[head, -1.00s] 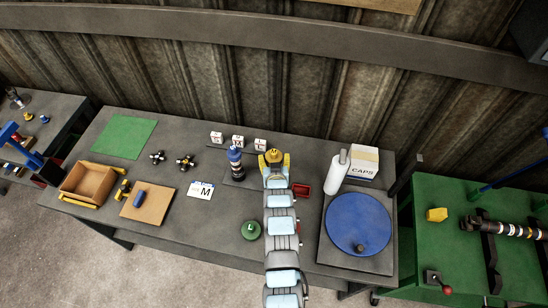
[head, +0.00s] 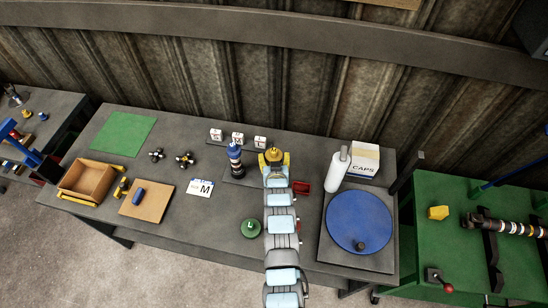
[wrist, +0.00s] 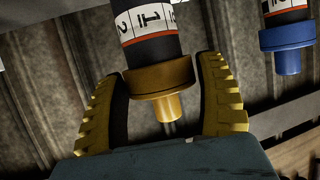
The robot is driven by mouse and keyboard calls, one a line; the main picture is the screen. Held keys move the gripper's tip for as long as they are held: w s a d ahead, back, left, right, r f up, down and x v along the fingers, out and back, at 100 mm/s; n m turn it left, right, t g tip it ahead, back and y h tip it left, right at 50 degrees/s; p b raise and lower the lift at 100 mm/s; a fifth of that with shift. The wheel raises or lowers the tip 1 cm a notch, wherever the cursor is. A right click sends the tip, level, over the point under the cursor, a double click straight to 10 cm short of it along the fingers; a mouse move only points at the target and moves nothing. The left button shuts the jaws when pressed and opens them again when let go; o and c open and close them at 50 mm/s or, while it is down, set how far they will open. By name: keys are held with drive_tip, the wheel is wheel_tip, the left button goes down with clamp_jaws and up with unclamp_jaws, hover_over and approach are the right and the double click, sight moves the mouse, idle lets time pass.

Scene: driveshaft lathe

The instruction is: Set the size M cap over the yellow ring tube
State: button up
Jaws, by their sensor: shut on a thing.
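In the wrist view the yellow ring tube (wrist: 158,75) is a dark tube with a white numbered band, an orange line and a gold end with a small stub. My gripper (wrist: 165,112) has its two yellow fingers shut on the gold end. In the head view my gripper (head: 274,157) is at the back of the table, and my arm hides most of the tube. A white card marked M (head: 200,188) lies left of centre. I cannot make out a size M cap. A round green piece marked L (head: 250,229) lies left of my arm.
A blue ring tube (head: 236,160) stands close left of my gripper and also shows in the wrist view (wrist: 287,40). Small white blocks (head: 238,139) stand behind.

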drive_tip(key=shift+f, duration=0.1)
idle(0.5)
drive_tip(key=o, duration=1)
drive_tip(key=shift+o, duration=0.2)
drive_tip(key=shift+s, duration=0.1)
drive_tip(key=v, duration=1.1)
drive_tip(key=shift+s+r, duration=0.25)
drive_tip(key=shift+s, duration=0.1)
